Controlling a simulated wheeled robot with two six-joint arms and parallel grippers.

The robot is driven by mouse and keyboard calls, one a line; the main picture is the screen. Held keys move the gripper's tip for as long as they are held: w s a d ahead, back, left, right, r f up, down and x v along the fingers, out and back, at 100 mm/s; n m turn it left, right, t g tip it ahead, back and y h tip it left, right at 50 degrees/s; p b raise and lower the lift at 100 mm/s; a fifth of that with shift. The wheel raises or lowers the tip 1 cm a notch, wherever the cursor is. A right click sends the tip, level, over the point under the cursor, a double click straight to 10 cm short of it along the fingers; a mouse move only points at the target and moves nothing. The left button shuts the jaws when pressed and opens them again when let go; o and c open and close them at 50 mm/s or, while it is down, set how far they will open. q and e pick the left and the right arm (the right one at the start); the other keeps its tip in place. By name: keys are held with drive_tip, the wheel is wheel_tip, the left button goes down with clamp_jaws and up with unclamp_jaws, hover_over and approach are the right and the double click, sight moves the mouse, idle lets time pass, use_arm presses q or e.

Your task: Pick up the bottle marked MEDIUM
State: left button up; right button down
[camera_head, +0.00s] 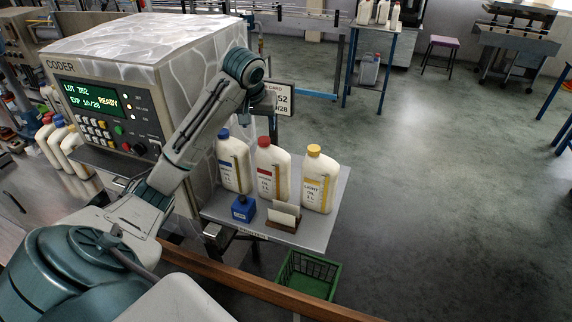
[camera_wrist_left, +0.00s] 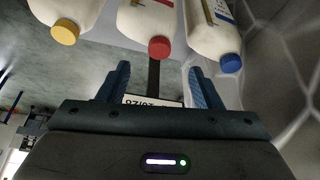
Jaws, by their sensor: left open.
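Three cream bottles stand in a row on a small grey shelf (camera_head: 310,232): blue-capped (camera_head: 232,162), red-capped (camera_head: 272,170) and yellow-capped (camera_head: 320,180). The yellow-capped label reads LIGHT; the red-capped label, in the middle, is too small to read surely but looks like MEDIUM. My left gripper (camera_head: 264,102) is above and behind the row, near the blue and red caps. In the left wrist view its jaws (camera_wrist_left: 158,72) are open and empty, with the red-capped bottle (camera_wrist_left: 150,18) beyond and between them, apart from both fingers. My right gripper is not in view.
A lot card sign (camera_head: 283,100) stands behind the bottles, partly hidden by my gripper. A blue block (camera_head: 243,208) and a card holder (camera_head: 283,218) sit in front. The coder machine (camera_head: 130,60) is close on the left. A green crate (camera_head: 308,275) is below the shelf.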

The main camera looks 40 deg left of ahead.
sight(263, 141)
use_arm(q)
drive_tip(key=x, duration=0.5)
drive_tip(key=shift+w+a+f, duration=0.1)
drive_tip(key=shift+f, duration=0.05)
drive_tip(key=p+x, duration=0.1)
drive_tip(key=x, duration=0.1)
drive_tip(key=p+x, duration=0.1)
drive_tip(key=shift+w+a+f+p, duration=0.1)
drive_tip(key=shift+w+f+p, duration=0.2)
drive_tip(key=shift+w+p, duration=0.05)
drive_tip(key=shift+w+a+f, duration=0.1)
drive_tip(key=shift+w+f, duration=0.05)
drive_tip(key=shift+f, duration=0.4)
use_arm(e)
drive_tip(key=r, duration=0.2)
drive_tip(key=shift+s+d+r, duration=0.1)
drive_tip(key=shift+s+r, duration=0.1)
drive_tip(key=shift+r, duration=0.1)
use_arm(q)
drive_tip(key=c, duration=0.4)
clamp_jaws()
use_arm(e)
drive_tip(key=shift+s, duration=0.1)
